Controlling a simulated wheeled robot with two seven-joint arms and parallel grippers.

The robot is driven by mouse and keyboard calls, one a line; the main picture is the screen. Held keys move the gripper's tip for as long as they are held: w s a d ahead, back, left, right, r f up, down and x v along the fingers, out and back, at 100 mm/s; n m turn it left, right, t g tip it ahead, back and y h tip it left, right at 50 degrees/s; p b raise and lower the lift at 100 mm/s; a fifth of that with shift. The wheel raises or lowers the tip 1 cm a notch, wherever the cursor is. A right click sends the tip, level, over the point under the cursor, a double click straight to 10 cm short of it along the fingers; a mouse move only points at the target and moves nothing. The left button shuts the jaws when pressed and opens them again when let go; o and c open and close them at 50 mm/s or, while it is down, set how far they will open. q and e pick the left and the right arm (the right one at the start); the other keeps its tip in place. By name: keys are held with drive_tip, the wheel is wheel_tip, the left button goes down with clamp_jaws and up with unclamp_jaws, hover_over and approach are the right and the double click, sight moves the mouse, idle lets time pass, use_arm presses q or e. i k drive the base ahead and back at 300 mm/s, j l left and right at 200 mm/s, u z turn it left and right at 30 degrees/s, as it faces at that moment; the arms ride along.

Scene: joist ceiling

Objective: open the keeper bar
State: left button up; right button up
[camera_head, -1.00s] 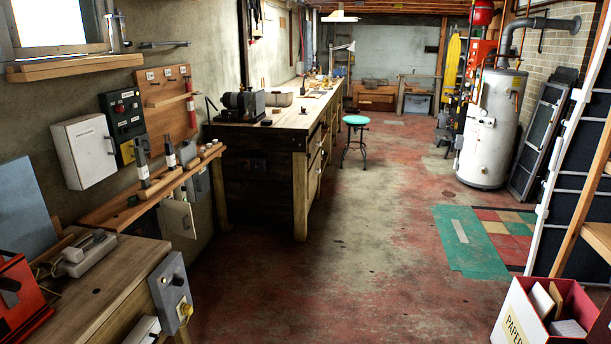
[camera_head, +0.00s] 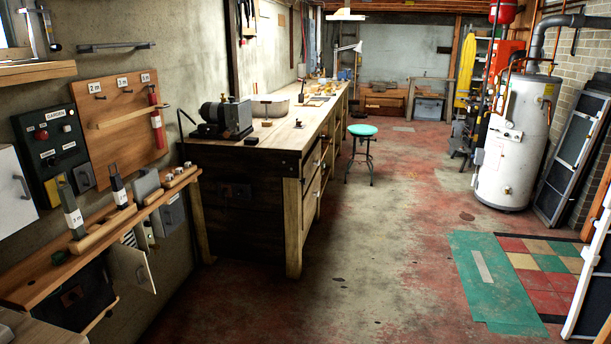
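A pale wooden bar, likely the keeper bar (camera_head: 128,117), lies across the front of a brown wooden board (camera_head: 112,140) on the left wall. It is nearly level. A red strap-like item (camera_head: 156,122) hangs at the board's right side, by the bar's right end. How the bar is fastened is too small to tell. Two dark upright items with white labels (camera_head: 74,219) stand on the wooden shelf (camera_head: 50,272) below. Neither gripper is in view.
A dark GARDEN control box (camera_head: 52,150) and a white cabinet (camera_head: 12,195) are left of the board. An open panel door (camera_head: 132,265) sticks out under the shelf. A workbench (camera_head: 290,160) stands beyond.

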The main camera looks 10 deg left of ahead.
sight(94, 125)
drive_tip(key=i+l+u, duration=0.1)
drive_tip(key=i+u, duration=0.25)
drive_tip(key=i, duration=1.1)
drive_tip(key=i+l+u, duration=0.1)
drive_tip(key=i+u, duration=0.25)
drive_tip(key=i, duration=1.2)
drive_tip(key=i+j, duration=0.1)
drive_tip(key=i, duration=0.2)
drive_tip(key=i+j+z, duration=0.1)
drive_tip(key=i, duration=0.2)
